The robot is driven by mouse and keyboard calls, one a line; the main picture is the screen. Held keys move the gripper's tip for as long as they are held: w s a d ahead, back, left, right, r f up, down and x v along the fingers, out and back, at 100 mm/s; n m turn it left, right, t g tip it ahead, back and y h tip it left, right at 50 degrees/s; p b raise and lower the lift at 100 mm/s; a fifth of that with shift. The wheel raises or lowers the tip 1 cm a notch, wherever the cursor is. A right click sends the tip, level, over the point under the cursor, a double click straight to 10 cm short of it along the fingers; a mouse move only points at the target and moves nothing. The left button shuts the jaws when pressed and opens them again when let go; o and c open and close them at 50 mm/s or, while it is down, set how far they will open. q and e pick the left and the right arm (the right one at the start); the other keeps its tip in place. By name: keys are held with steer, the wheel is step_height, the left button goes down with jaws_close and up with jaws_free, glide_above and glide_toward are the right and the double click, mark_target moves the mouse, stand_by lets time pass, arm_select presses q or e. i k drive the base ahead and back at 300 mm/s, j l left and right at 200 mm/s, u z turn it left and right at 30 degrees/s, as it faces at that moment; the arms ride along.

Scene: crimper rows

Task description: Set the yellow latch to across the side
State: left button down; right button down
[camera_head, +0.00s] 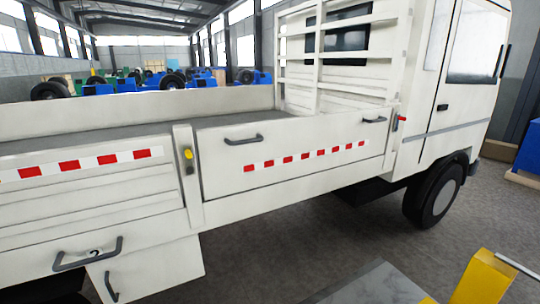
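The yellow latch (188,155) is a small yellow piece on the upright post (187,175) between two side panels of a white truck bed. It looks upright, along the post, but it is too small to tell its exact setting. The right side panel (300,135) is closed up against the post. Neither of my grippers is in view.
The panel has a dark handle (243,140) and a red-white strip. A lower box has handles (88,255). A yellow object (482,280) stands at bottom right.

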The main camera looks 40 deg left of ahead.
mark_target(188, 155)
steer(key=u, duration=2)
